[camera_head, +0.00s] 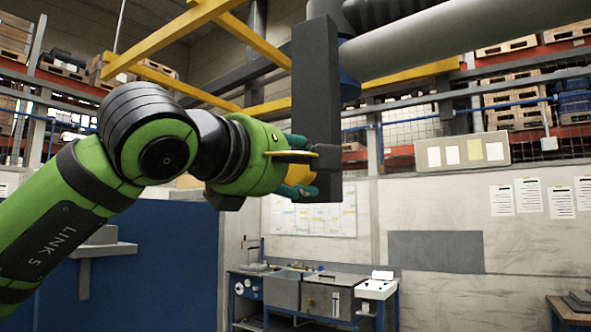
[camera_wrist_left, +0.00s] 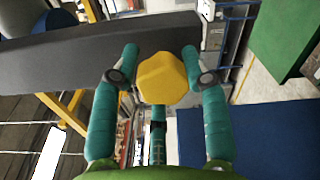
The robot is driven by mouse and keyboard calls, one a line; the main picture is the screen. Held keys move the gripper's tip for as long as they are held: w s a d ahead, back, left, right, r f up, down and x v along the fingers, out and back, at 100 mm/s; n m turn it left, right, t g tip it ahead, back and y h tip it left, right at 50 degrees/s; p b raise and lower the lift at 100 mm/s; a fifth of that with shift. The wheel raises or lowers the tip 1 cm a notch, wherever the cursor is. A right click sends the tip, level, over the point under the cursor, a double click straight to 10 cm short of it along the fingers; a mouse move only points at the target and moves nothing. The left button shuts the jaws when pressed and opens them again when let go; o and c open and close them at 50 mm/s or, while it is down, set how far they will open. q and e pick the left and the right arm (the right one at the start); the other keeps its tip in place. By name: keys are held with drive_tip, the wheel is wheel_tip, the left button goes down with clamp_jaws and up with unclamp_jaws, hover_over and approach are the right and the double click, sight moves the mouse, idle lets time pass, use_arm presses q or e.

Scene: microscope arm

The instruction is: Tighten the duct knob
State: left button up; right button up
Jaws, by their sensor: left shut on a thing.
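The yellow faceted duct knob (camera_wrist_left: 162,80) shows in the middle of the left wrist view, in front of a dark grey post (camera_wrist_left: 62,55). My left gripper (camera_wrist_left: 161,52) has its teal fingers around the knob, one on each side and one below, and is shut on it. In the head view my left gripper (camera_head: 308,166) is at the lower end of the upright dark grey post (camera_head: 316,90). The knob is mostly hidden there by the fingers. My right gripper is in neither view.
A grey duct pipe (camera_head: 430,45) runs right from behind the post's top. Yellow rails (camera_head: 185,85) cross behind my arm. A workbench (camera_head: 315,290) stands lower down against the wall, and a blue panel (camera_head: 150,260) is at the left. The space right of the post looks clear.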

use_arm(q)
drive_tip(key=shift+s+r+m, duration=0.15)
drive_tip(key=shift+m, duration=0.45)
drive_tip(key=shift+d, duration=0.1)
drive_tip(key=o, duration=1.1)
drive_tip(key=shift+d+f, duration=0.2)
drive_tip(key=shift+s+a, duration=0.25)
drive_tip(key=shift+a, duration=0.1)
drive_tip(key=v, duration=1.1)
drive_tip(key=shift+s, duration=0.15)
drive_tip(key=shift+d, duration=0.1)
